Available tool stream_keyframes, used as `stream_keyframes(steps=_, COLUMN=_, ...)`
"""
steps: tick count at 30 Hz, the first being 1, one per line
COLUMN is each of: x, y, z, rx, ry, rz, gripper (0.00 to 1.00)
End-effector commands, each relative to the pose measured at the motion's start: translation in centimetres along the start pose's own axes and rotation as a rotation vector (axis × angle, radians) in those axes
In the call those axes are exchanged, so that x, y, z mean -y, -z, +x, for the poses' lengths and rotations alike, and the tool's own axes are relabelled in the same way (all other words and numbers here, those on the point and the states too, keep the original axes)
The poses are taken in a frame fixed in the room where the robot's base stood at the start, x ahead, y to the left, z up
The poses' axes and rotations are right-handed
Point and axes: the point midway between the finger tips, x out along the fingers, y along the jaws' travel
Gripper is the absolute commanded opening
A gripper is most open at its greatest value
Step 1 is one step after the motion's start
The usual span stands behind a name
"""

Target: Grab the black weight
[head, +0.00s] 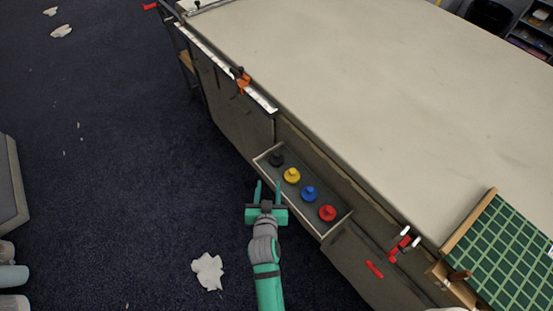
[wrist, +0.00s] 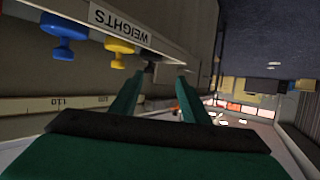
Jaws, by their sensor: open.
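The black weight (head: 277,159) sits at the far left end of a shallow tray (head: 334,222) on the table's side. It is first in a row with a yellow weight (head: 292,175), a blue weight (head: 309,194) and a red weight (head: 327,213). My gripper (head: 267,186) is open and empty, with its green fingers just outside the tray, close to the black and yellow weights. In the wrist view, the fingers (wrist: 153,97) spread apart below the tray's edge. A dark shape between them may be the black weight, but it is too dim to be sure.
A "WEIGHTS" label (wrist: 133,28) is on the tray's front. Open carpet (head: 110,170) lies left.

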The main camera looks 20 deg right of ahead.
Motion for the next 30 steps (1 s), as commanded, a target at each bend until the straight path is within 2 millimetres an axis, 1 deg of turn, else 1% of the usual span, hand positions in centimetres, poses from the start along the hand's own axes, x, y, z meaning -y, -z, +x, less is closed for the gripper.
stream_keyframes(steps=1, x=-0.5, y=1.2, z=1.5, rx=-0.002, ry=-0.020, rz=0.007, gripper=0.42)
stream_keyframes(steps=3, x=-1.0, y=2.1, z=2.9, rx=0.003, ry=-0.043, rz=0.016, gripper=0.42)
stream_keyframes(steps=6, x=-1.6, y=3.2, z=4.3, rx=0.007, ry=-0.067, rz=0.025, gripper=0.42)
stream_keyframes(steps=9, x=-2.0, y=3.7, z=5.2, rx=0.011, ry=-0.081, rz=0.030, gripper=0.42)
stream_keyframes(steps=11, x=-2.1, y=3.8, z=5.8, rx=0.012, ry=-0.085, rz=0.031, gripper=0.42)
stream_keyframes(steps=18, x=-2.4, y=3.8, z=9.2, rx=0.013, ry=-0.085, rz=0.031, gripper=0.42)
stream_keyframes(steps=21, x=-2.5, y=3.8, z=10.2, rx=0.012, ry=-0.085, rz=0.031, gripper=0.42)
stream_keyframes(steps=26, x=-2.5, y=3.8, z=11.1, rx=0.012, ry=-0.084, rz=0.031, gripper=0.42)
stream_keyframes(steps=30, x=-2.3, y=3.8, z=12.7, rx=0.012, ry=-0.084, rz=0.031, gripper=0.42)
